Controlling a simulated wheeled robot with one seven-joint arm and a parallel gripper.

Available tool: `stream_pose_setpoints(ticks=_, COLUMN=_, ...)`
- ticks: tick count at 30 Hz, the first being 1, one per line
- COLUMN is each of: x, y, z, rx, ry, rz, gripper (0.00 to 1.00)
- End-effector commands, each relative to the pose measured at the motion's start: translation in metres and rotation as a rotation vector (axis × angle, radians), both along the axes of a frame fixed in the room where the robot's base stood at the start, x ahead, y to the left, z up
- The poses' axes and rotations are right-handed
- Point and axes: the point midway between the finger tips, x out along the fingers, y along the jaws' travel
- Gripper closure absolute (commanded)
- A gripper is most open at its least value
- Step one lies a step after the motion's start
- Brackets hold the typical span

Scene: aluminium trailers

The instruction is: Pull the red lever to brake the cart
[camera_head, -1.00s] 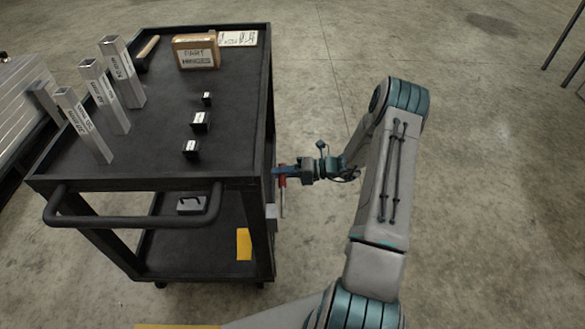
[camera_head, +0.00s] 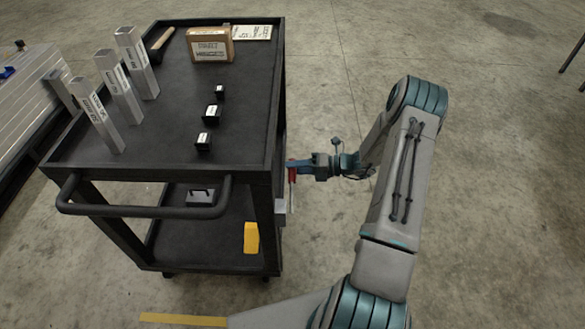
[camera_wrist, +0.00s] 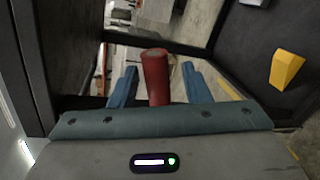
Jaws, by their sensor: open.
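The red lever (camera_wrist: 156,76) shows in the wrist view as a red cylindrical handle between my two blue fingers, with a visible gap on both sides. In the head view the red lever (camera_head: 292,172) is at the right side of the black cart (camera_head: 235,172), near its front corner post. My gripper (camera_head: 297,166) reaches it from the right and is open around the handle; it also shows in the wrist view (camera_wrist: 160,85). The lower part of the lever is hidden behind the gripper body in the wrist view.
The cart's top holds several metal square tubes (camera_head: 119,85), small black blocks (camera_head: 212,114) and a cardboard box (camera_head: 210,44). A yellow object (camera_head: 251,238) lies on the lower shelf. Aluminium trailer panels (camera_head: 30,98) stand at left.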

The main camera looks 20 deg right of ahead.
Motion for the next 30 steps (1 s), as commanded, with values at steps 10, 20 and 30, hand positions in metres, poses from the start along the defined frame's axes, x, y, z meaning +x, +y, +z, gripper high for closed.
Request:
stream_pose_setpoints(ticks=10, x=-0.027, y=-0.072, z=0.014, rx=-0.003, ry=-0.001, rz=-0.004, gripper=0.57)
stream_pose_setpoints(ticks=20, x=-0.044, y=-0.112, z=0.022, rx=-0.001, ry=0.001, rz=-0.001, gripper=0.57)
stream_pose_setpoints(ticks=30, x=-0.045, y=-0.115, z=0.023, rx=-0.001, ry=0.001, rz=0.0, gripper=0.57)
